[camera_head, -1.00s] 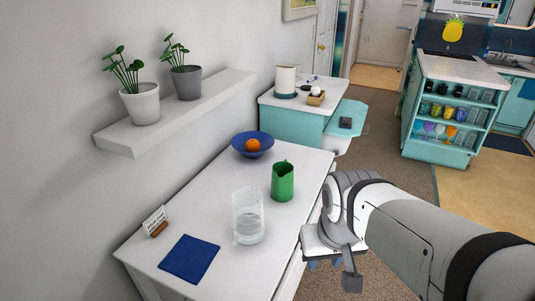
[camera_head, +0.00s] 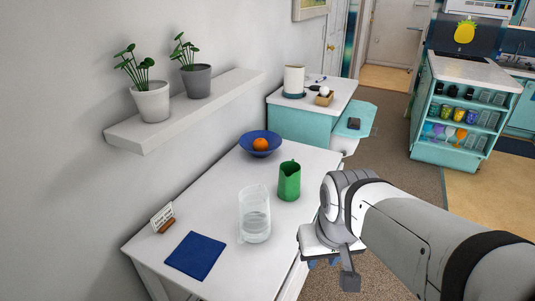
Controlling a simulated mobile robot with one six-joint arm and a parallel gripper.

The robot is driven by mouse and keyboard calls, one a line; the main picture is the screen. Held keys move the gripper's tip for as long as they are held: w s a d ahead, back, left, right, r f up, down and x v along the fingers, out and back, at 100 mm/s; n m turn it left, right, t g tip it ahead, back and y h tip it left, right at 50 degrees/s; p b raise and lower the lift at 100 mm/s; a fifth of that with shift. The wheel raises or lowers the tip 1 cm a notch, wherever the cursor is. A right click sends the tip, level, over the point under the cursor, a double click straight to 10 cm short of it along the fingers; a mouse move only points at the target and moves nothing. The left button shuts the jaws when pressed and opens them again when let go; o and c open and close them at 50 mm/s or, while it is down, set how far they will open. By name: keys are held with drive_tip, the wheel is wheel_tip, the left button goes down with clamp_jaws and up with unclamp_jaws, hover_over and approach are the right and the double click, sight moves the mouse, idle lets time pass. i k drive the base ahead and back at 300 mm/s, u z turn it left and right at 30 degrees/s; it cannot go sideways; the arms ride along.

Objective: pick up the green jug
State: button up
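The green jug (camera_head: 289,181) stands upright on the white table (camera_head: 214,205), right of its middle and near the right edge. My gripper (camera_head: 347,278) is at the end of my arm, low and to the right of the jug, beyond the table's right edge. It is apart from the jug. Its fingers are small and partly hidden by my wrist, so I cannot tell whether they are open or shut.
A clear glass pitcher (camera_head: 255,214) stands in front of the jug. A blue bowl (camera_head: 261,143) with an orange (camera_head: 260,144) is behind it. A shelf with plants (camera_head: 185,113) is on the wall.

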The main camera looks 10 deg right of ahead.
sight(289, 187)
drive_tip(key=u, duration=2.9)
drive_tip(key=k, duration=1.9)
drive_tip(key=z, duration=1.6)
drive_tip(key=i, duration=1.1)
drive_tip(key=z, duration=0.05)
